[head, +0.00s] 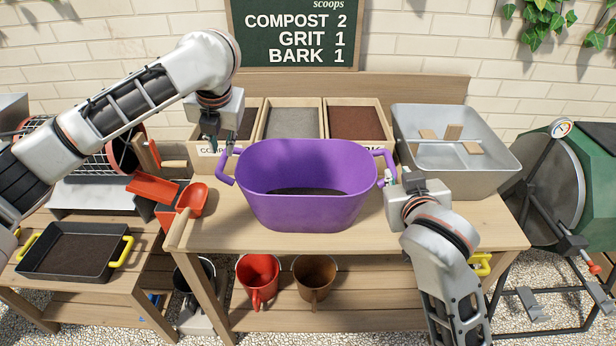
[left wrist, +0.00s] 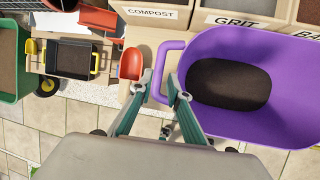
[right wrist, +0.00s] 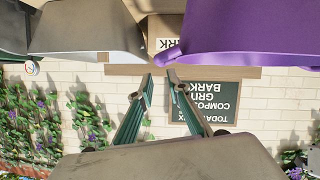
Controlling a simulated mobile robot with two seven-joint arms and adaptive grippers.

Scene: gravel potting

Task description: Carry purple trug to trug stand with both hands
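The purple trug (head: 300,205) is in the middle of the head view, over the potting bench, with dark material inside. I cannot tell if its base touches the bench. My left gripper (head: 218,145) is at its left handle (head: 226,168); in the left wrist view the fingers (left wrist: 160,80) are closed in around the handle's outer bar. My right gripper (head: 388,178) is at the right handle (head: 385,157); in the right wrist view the narrow-set fingers (right wrist: 160,76) are at the handle's purple end (right wrist: 166,55). I cannot pick out a trug stand.
Wooden bins (head: 293,104) and a grey metal tub (head: 455,178) stand behind the trug. A red scoop (head: 192,201) lies at the bench's left edge. A black tray (head: 72,278) sits on a lower table at left. A green tumbler (head: 565,180) stands at right.

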